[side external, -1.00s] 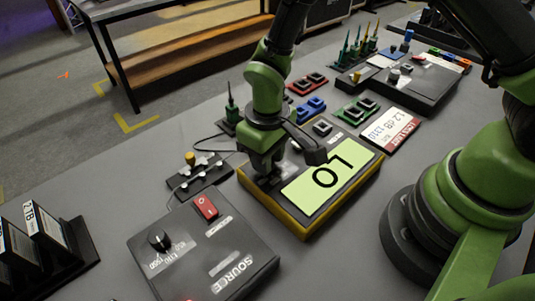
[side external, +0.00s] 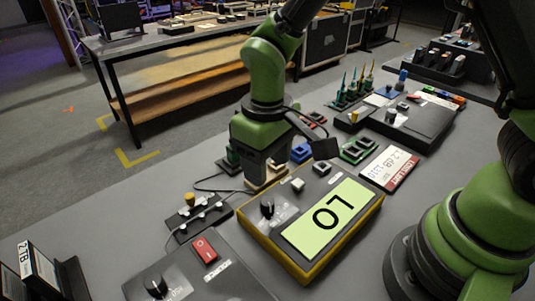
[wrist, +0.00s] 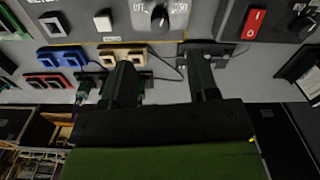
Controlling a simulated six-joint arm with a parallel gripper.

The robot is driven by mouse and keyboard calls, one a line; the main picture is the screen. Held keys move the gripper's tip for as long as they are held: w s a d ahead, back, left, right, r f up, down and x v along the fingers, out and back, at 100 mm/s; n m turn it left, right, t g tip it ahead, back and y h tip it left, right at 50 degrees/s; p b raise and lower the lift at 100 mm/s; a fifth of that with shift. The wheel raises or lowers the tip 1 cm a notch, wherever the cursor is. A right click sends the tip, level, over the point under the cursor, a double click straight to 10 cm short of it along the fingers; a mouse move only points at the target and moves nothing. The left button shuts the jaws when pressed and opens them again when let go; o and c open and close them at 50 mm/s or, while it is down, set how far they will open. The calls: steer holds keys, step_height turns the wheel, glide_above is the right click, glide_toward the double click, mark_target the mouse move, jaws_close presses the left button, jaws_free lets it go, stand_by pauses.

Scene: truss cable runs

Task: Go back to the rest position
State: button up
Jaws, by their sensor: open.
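My gripper (side external: 262,178) is open and empty, pointing down just beyond the far left edge of the yellow-edged meter. The meter (side external: 262,238) lies on the grey bench with a lit green display (side external: 330,215) reading "LO", a black knob (side external: 267,208) and a pale square button (side external: 297,184). In the wrist view my gripper (wrist: 163,80) shows two separate dark fingers with nothing between them. One finger overlaps a beige double-socket block (wrist: 140,52); I cannot tell whether they touch.
A source box (side external: 190,275) with a red switch (side external: 204,250) stands front left. A small cabled board (side external: 197,216) sits left of the meter. Blue (wrist: 62,59) and red (wrist: 45,82) socket blocks are near the gripper.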

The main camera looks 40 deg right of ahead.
steer(key=shift+r, duration=0.65)
steer(key=s+d+r+m+t+y, duration=0.1)
steer(key=s+d+r+m+t, duration=0.15)
steer(key=r, duration=0.35)
steer(key=s+d+r+m+t, duration=0.1)
steer(key=s+d+r, duration=0.15)
steer(key=r, duration=0.35)
steer(key=s+d+r+m+t+y, duration=0.1)
steer(key=s+d+r+m+t, duration=0.1)
steer(key=s, duration=0.7)
step_height(320, 180, up, 3)
steer(key=shift+d+f+t, duration=0.2)
steer(key=shift+d+t, duration=0.65)
steer(key=shift+d, duration=0.3)
